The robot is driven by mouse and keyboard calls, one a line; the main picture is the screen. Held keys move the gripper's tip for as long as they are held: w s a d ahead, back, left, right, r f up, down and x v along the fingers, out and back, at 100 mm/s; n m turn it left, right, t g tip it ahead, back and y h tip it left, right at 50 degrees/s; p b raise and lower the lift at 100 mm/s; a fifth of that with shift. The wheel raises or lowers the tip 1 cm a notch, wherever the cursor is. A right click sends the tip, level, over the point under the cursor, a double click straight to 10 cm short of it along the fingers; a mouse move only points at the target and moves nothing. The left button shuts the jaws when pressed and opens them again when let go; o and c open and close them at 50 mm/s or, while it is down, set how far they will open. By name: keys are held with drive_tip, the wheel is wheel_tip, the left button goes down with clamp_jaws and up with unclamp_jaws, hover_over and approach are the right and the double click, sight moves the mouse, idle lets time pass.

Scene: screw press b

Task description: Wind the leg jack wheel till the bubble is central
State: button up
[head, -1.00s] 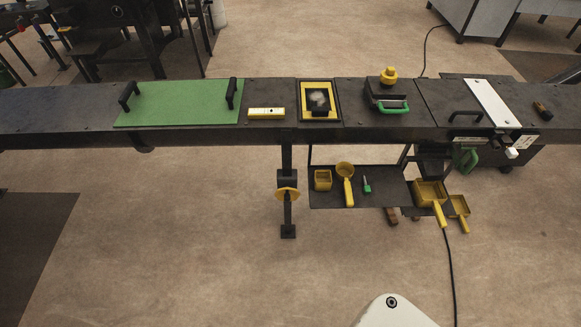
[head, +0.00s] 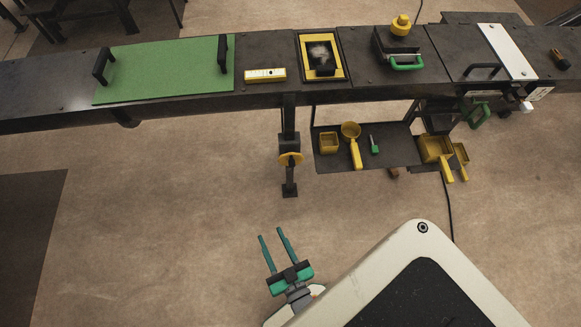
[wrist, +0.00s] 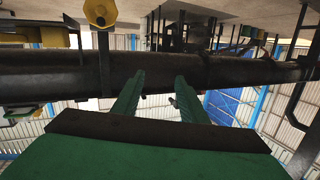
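In the wrist view the two fingers (wrist: 160,80) also show apart; a yellow part at the top left there may be the wheel.
The long dark bench (head: 60,80) carries a green board (head: 165,68) with two black handles and a yellow-framed box (head: 308,68). A shelf (head: 340,163) right of the leg holds yellow scoops. A black cable (head: 447,205) hangs at right. Floor left of the leg is clear.

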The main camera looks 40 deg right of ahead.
sight(292, 167)
drive_tip(key=w+d+f+m+g+h, duration=0.1)
drive_tip(key=w+d+f+m+h, duration=0.2)
drive_tip(key=w+d+f, duration=0.45)
drive_tip(key=w+d+f+m+h, duration=0.3)
drive_tip(key=d+f, duration=0.1)
drive_tip(key=d, duration=0.6)
drive_tip(key=x, duration=1.1)
drive_tip(key=shift+w+f, duration=0.2)
drive_tip(key=shift+a, duration=0.1)
drive_tip(key=shift+c, duration=0.6)
clamp_jaws()
